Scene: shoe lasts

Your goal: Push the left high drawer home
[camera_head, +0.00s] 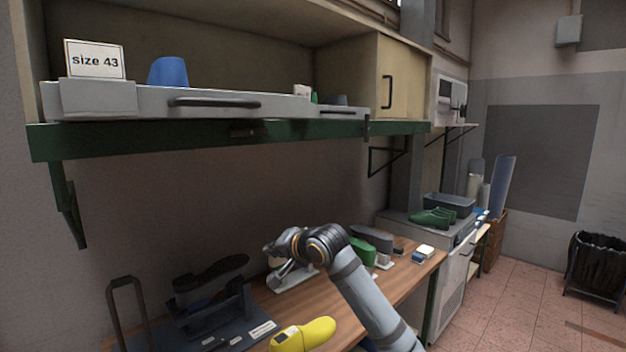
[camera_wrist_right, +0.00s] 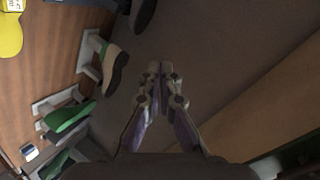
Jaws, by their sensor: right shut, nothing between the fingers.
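The left high drawer (camera_head: 150,103) is a wide pale grey drawer with a dark bar handle (camera_head: 213,103), above the green shelf edge (camera_head: 150,136). Its front appears to stand forward of the smaller drawer to its right, but I cannot tell how far it is out. My right gripper is shut and empty in the right wrist view (camera_wrist_right: 160,69). In the head view my right arm is above the workbench, below and away from the drawer, with its fingers hard to make out. My left gripper is not in view.
A "size 43" sign (camera_head: 95,59) and a blue object (camera_head: 168,72) show above the drawer front. Below, the wooden workbench (camera_head: 345,312) holds a yellow shoe last (camera_head: 304,335), a green last (camera_head: 362,252) and a dark stand. Free air lies between bench and shelf.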

